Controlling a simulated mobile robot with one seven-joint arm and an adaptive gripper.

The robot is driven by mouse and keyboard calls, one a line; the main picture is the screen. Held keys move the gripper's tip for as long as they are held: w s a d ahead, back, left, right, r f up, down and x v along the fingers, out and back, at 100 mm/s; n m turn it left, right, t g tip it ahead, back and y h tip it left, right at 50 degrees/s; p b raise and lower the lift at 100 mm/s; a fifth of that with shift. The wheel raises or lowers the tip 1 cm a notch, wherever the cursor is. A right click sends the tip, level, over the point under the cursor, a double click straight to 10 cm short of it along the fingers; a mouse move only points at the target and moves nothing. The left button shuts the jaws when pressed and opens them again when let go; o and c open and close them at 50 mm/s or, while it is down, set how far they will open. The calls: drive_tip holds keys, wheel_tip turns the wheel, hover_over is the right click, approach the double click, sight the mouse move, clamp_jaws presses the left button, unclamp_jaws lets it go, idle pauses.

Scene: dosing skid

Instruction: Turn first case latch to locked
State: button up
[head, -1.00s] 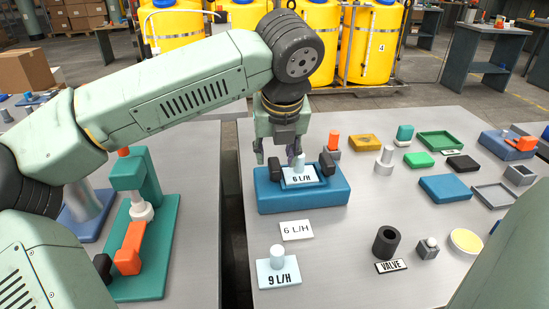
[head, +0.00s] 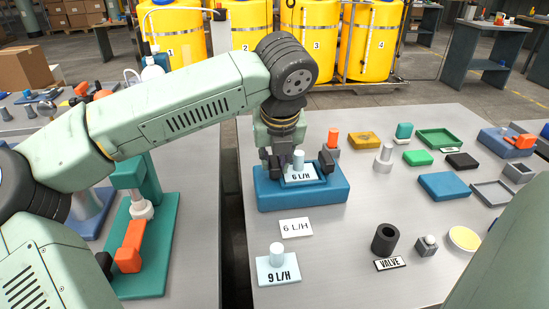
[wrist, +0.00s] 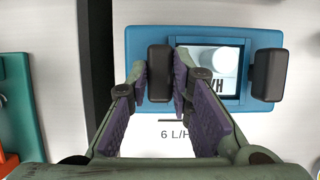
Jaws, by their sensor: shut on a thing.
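A blue case (head: 333,198) stands on the near part of the table. It has a black latch on its left side and another black latch (head: 326,162) on its right; both look upright. In its recess sits a white piece (head: 299,160) with a knob and a 6 L/H label. My gripper (head: 275,157) is over the case's left end. In the wrist view, its purple-padded fingers (wrist: 163,82) are shut on the left latch (wrist: 159,66), one on each side. The right latch (wrist: 267,75) is free. The lower part of the held latch is partly hidden in the head view.
A 6 L/H card (head: 296,228) and a 9 L/H piece (head: 278,268) lie in front of the case. A dark cylinder (head: 385,239) stands to the right. A white-knobbed grey piece (head: 384,160) is behind it. A gap separates this table from the left one with its green stand (head: 150,250).

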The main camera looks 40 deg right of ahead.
clamp_jaws()
drive_tip(key=shift+m+b, duration=0.3)
drive_tip(key=shift+b, duration=0.05)
drive_tip(key=shift+w+f+m+g+h+b, duration=0.1)
drive_tip(key=shift+m+g+h+b, duration=0.25)
drive_tip(key=shift+m+b, duration=0.5)
drive_tip(key=m+g, duration=0.1)
drive_tip(key=m, duration=0.1)
drive_tip(key=m+h, duration=0.1)
drive_tip(key=m, duration=0.2)
drive_tip(key=shift+w+a+m+g, duration=0.1)
drive_tip(key=shift+m+g, duration=0.25)
drive_tip(key=m, duration=0.1)
drive_tip(key=m+g+p, duration=0.1)
drive_tip(key=m, duration=0.1)
drive_tip(key=m+g, duration=0.1)
drive_tip(key=m, duration=0.1)
drive_tip(key=shift+w+r+h, duration=0.1)
drive_tip(key=shift+r+h, duration=0.15)
drive_tip(key=shift+w+f+m+g+p, duration=0.1)
drive_tip(key=shift+m+g+p, duration=0.45)
drive_tip(key=shift+m, duration=0.65)
drive_tip(key=shift+m+g+p, duration=0.35)
drive_tip(key=shift+m+p, duration=0.3)
drive_tip(key=shift+m, duration=0.55)
